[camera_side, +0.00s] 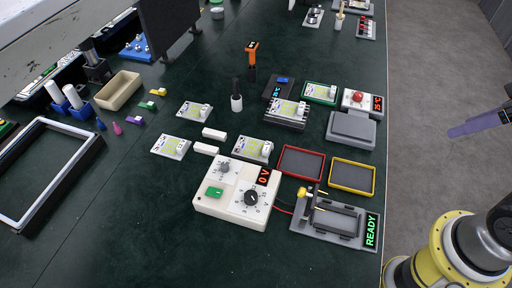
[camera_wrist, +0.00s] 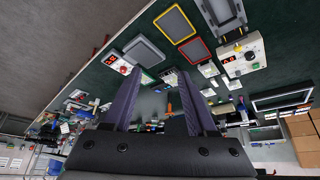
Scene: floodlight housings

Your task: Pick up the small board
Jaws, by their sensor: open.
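Several pale boards with white blocks lie on the dark green bench in the side view: one at the left (camera_side: 170,146), one behind it (camera_side: 194,110), one beside the white supply box (camera_side: 253,149), one on a dark stack (camera_side: 287,112) and one on a green base (camera_side: 320,92). I cannot tell which is the small board. My gripper (camera_side: 484,125) is at the right edge of the side view, beyond the bench and well away from the boards. In the wrist view my gripper (camera_wrist: 158,88) shows two purple fingers spread apart with nothing between them.
A white supply box (camera_side: 237,193) reads 0 V. A grey test fixture (camera_side: 335,222) reads READY. A red-rimmed tray (camera_side: 301,148) and a yellow-rimmed tray (camera_side: 374,177) look empty. A grey block (camera_side: 351,129) stands near the bench edge. The front bench area (camera_side: 130,230) is clear.

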